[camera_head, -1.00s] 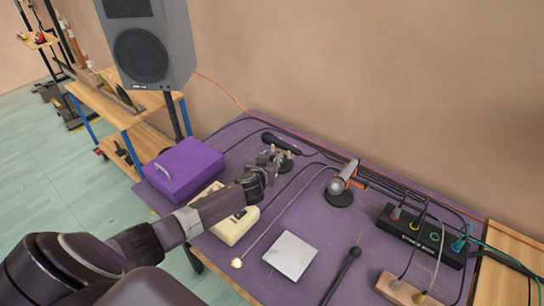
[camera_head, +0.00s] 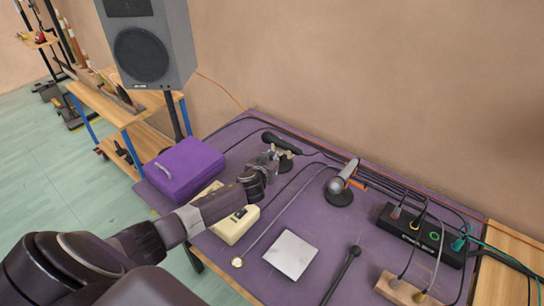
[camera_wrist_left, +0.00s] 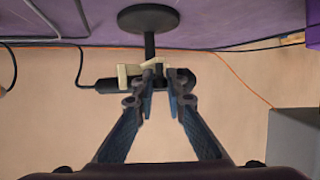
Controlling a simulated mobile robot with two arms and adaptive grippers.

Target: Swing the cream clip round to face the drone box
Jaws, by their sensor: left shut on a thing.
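A small cream clip (camera_wrist_left: 132,72) sits at the end of a short black stand (camera_wrist_left: 149,42) in the left wrist view. A black microphone (camera_wrist_left: 100,84) lies across it, and it also shows in the head view (camera_head: 281,143). My left gripper (camera_wrist_left: 160,80) is shut on the clip, its fingertips hiding part of it. In the head view the left gripper (camera_head: 269,162) reaches over the table to the stand and covers most of the clip. A black box with coloured plugs and white lettering (camera_head: 408,236) stands at the right; I cannot read whether it is the drone box. My right gripper is not in view.
A purple case (camera_head: 184,168) and a cream box (camera_head: 236,226) stand left of and below the gripper. A silver microphone (camera_head: 344,176) on a round base stands to the right. A pale square plate (camera_head: 291,255) and several cables lie on the purple table.

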